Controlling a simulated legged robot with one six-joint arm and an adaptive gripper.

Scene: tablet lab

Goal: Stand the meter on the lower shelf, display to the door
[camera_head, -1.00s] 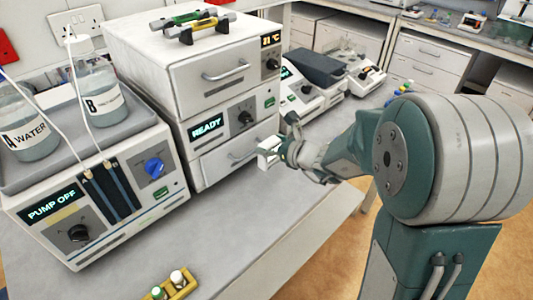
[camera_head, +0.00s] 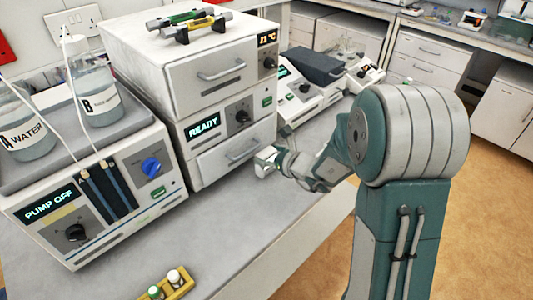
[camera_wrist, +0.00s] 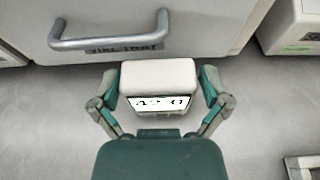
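In the head view the meter (camera_head: 265,160) shows small and pale at the tip of my gripper (camera_head: 268,163), in front of the lowest drawer of the stacked white instrument. It appears above the bench; the exact gap cannot be told. I cannot make out a lower shelf or its door.
The lowest drawer's handle (camera_wrist: 110,38) is close ahead. The stacked instrument (camera_head: 210,110) stands left of my gripper, the pump unit (camera_head: 90,200) further left. A yellow vial rack (camera_head: 167,288) lies at the front. Bare bench (camera_head: 250,215) lies between them.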

